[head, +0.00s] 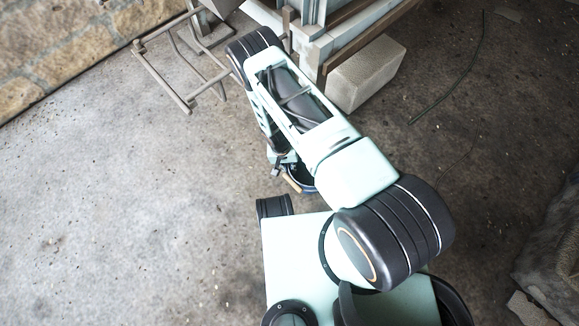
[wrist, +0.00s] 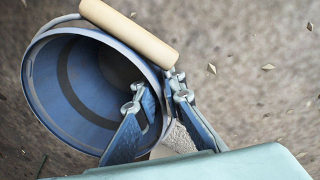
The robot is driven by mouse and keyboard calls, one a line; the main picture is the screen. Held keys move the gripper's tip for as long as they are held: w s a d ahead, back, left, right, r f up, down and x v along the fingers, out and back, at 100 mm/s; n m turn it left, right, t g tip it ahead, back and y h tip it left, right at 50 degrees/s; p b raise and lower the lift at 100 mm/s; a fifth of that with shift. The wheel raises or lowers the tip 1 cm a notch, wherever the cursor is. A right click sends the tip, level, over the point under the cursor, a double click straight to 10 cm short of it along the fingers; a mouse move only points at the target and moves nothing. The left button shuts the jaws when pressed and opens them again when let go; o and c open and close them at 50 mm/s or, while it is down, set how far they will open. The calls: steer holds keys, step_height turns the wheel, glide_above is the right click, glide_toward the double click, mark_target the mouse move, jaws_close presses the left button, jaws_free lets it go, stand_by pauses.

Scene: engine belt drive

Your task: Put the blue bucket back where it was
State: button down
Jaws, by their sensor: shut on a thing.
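The blue bucket (wrist: 68,92) fills the left of the wrist view, its open mouth facing the camera, and looks empty. Its wooden handle grip (wrist: 130,33) lies across the upper rim. My gripper (wrist: 158,92) is shut on the bucket's wall at the rim, one finger inside and one outside. In the head view, only a small part of the bucket (head: 308,190) shows beneath my arm, and my gripper (head: 279,164) is mostly hidden there. Whether the bucket touches the floor cannot be told.
A metal frame (head: 160,75) stands on the floor at the upper left. A pale block (head: 366,74) sits beside a steel and timber structure (head: 345,40) at the top. A dark cable (head: 455,88) lies to the right. The concrete floor at left is clear.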

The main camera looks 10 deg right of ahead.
steer(key=c, duration=2)
jaws_free()
steer(key=shift+f, duration=0.1)
steer(key=r+p, duration=0.1)
steer(key=r, duration=0.3)
steer(key=a+r+p, duration=0.1)
steer(key=r+p, duration=0.1)
steer(key=r, duration=0.2)
steer(key=r+p, duration=0.1)
steer(key=r, duration=0.3)
steer(key=shift+a+r, duration=0.1)
steer(key=shift+a, duration=0.3)
